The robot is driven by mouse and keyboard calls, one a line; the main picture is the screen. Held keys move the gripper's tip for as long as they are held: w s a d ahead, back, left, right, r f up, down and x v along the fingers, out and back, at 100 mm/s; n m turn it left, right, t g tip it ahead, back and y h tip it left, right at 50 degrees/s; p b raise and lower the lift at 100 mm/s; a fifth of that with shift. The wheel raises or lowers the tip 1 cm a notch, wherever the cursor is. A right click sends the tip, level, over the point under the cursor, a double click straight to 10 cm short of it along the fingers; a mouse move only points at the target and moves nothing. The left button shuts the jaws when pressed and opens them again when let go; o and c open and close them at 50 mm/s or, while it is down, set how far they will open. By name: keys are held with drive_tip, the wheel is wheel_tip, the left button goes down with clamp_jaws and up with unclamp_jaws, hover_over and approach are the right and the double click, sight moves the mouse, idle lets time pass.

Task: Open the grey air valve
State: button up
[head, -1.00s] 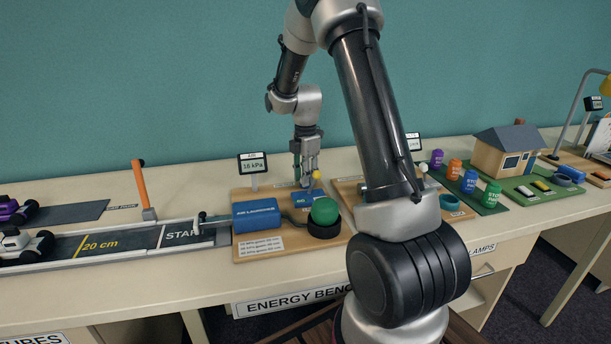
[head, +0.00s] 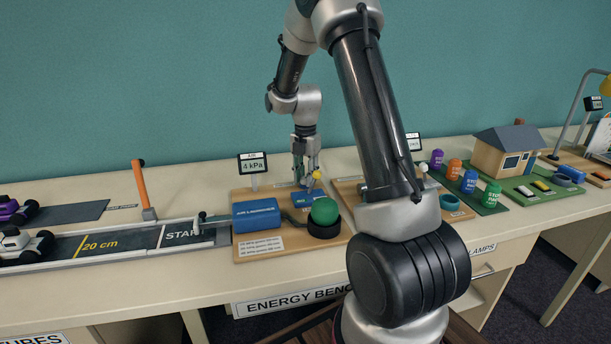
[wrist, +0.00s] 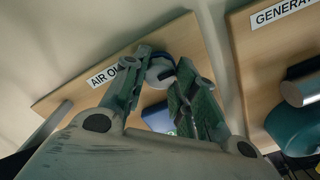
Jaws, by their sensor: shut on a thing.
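The grey air valve (wrist: 160,70) shows in the wrist view as a grey knob with dark blue around it, beside the "AIR OU..." label. My gripper (wrist: 163,72) has its fingertips on both sides of this knob and is shut on it. In the head view my gripper (head: 307,184) points down over the blue block (head: 300,198) on the air board; the valve itself is hidden there by the fingers. The gauge (head: 253,163) at the back of the board reads 4 kPa.
A blue "AIR LAUNCHER" box (head: 256,215) and a green ball-shaped pump (head: 324,211) stand on the same wooden board (head: 285,245). A track with a START mark (head: 180,236) lies to the left. A second board (wrist: 255,75) labelled "GENERAT..." lies close on the right.

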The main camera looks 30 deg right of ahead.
drive_tip(key=o, duration=1.1)
drive_tip(key=shift+c, duration=0.2)
wheel_tip(320, 180, up, 12)
